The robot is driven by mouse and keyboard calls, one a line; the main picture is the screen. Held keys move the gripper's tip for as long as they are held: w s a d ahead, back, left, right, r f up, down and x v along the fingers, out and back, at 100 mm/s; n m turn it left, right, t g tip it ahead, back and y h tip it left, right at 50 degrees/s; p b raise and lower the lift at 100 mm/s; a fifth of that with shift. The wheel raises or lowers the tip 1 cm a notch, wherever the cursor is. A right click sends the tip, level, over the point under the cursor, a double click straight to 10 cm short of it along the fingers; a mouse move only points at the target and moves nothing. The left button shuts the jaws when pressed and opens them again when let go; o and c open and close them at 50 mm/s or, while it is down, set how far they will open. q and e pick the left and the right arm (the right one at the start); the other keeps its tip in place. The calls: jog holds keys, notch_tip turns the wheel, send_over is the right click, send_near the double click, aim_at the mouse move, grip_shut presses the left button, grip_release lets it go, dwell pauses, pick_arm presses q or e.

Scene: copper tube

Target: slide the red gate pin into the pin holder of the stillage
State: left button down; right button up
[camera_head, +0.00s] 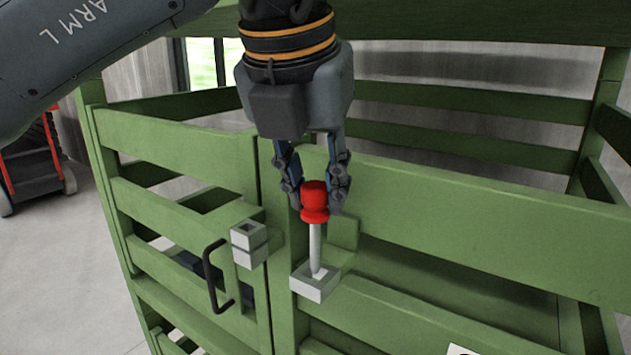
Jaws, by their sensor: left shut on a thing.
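The red gate pin (314,200) is upright, with a red knob on top and a pale grey shaft below. My left gripper (313,195) points down and is shut on the red knob. The shaft's lower end meets the top of a light grey block (312,287), apparently the pin holder, on the green stillage (480,230) right of the gate's edge. I cannot tell how deep the tip sits in it. My right gripper is not in view.
Left of the pin, grey square blocks (248,238), the upper one with a hole, sit on the slatted gate (180,145). A black handle (212,277) sticks out beside them. A red and grey cart (35,170) stands at the far left on open floor.

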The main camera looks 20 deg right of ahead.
aim_at(313, 237)
pick_arm(q)
jog(key=shift+f+b, duration=1.25)
jog(key=shift+f, duration=0.25)
jog(key=shift+f+b, duration=1.75)
jog(key=shift+f, duration=0.25)
jog(key=c, duration=1)
grip_release()
jog(key=v, duration=1.2)
jog(key=shift+s, duration=0.1)
